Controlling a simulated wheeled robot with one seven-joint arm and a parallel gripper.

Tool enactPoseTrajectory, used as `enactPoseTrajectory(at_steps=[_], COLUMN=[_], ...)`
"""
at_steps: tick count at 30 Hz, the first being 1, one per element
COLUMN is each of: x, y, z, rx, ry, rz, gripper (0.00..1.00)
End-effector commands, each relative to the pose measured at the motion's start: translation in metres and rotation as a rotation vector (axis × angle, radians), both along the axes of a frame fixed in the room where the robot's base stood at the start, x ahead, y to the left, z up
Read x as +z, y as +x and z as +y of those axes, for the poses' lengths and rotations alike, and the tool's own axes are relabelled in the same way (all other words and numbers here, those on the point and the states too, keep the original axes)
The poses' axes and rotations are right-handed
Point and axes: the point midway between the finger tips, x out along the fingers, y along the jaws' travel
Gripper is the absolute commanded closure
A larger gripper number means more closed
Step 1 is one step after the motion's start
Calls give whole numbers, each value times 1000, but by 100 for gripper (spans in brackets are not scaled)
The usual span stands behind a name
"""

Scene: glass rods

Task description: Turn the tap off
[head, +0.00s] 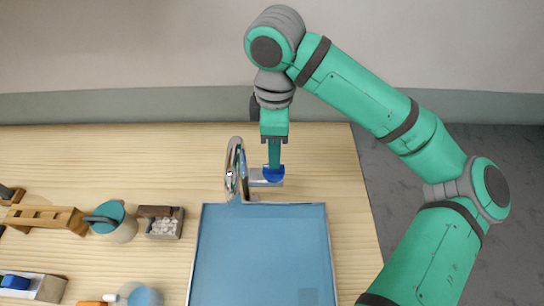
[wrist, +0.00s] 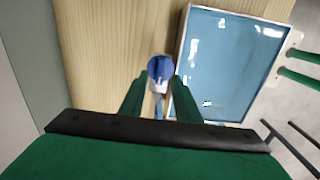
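The tap has a curved chrome spout (head: 233,172) at the back edge of the blue basin. A blue knob (head: 273,176) on a pale metal base stands just right of the spout. In the wrist view the blue knob (wrist: 161,68) shows at the ends of my fingers, with a pale part below it. My gripper (head: 274,164) points straight down over the knob. In the wrist view its two green fingers (wrist: 160,78) are apart, one either side of the knob; I cannot tell whether they touch it. I cannot make out running water.
The blue basin (head: 262,250) is sunk in the wooden counter (head: 200,140). To its left are a box of white pieces (head: 163,223), a teal-topped pot (head: 113,222), a wooden rack (head: 45,218) and a cup (head: 143,295). The counter behind the tap is clear.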

Motion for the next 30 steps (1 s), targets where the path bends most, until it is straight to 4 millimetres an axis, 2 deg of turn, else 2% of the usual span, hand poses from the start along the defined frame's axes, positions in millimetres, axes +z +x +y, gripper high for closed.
enactPoseTrajectory(at_steps=[1,6,12,30], x=[11,39,58,62], y=[0,1,1,1], z=[0,3,5,4], rx=[0,5,9,7], ry=[-2,-1,-1,0], rz=[-2,-1,-1,0], gripper=[70,70,70,70])
